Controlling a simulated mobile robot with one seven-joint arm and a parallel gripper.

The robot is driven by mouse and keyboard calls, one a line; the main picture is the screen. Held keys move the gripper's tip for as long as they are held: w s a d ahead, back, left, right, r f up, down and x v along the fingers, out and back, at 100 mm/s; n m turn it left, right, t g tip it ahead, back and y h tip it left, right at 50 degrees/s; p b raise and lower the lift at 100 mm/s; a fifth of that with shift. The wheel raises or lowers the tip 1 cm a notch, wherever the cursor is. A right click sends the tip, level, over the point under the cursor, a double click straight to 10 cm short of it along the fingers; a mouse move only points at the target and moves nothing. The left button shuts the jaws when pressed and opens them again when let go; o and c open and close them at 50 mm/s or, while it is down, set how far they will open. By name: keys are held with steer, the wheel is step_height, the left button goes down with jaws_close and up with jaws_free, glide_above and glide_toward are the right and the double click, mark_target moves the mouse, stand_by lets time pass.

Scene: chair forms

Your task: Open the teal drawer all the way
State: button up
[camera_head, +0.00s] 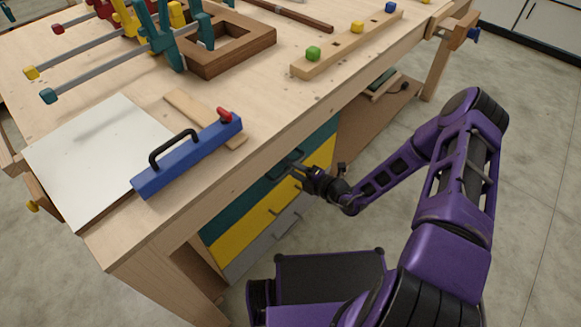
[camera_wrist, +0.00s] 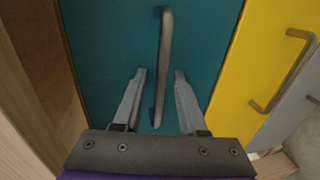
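The teal drawer (camera_head: 235,211) is the top front under the bench top, partly hidden by my gripper and the bench edge. Its front looks roughly flush with the yellow one below it. In the wrist view the teal front (camera_wrist: 100,45) fills the middle, with a long grey bar handle (camera_wrist: 165,45) on it. My gripper (camera_head: 291,170) is at this front in the head view. In the wrist view my gripper (camera_wrist: 158,74) is open, its two fingers on either side of the handle's line, with gaps on both sides. How deep the fingers reach around the bar is unclear.
The yellow drawer (camera_wrist: 245,60) and a grey drawer (camera_head: 262,246) lie below the teal one. The wooden bench top (camera_head: 265,125) overhangs them and carries clamps, a blue tool with a black handle (camera_head: 190,158) and a white board (camera_head: 85,150). Open floor lies before the bench.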

jaws_close()
stand_by(1.2)
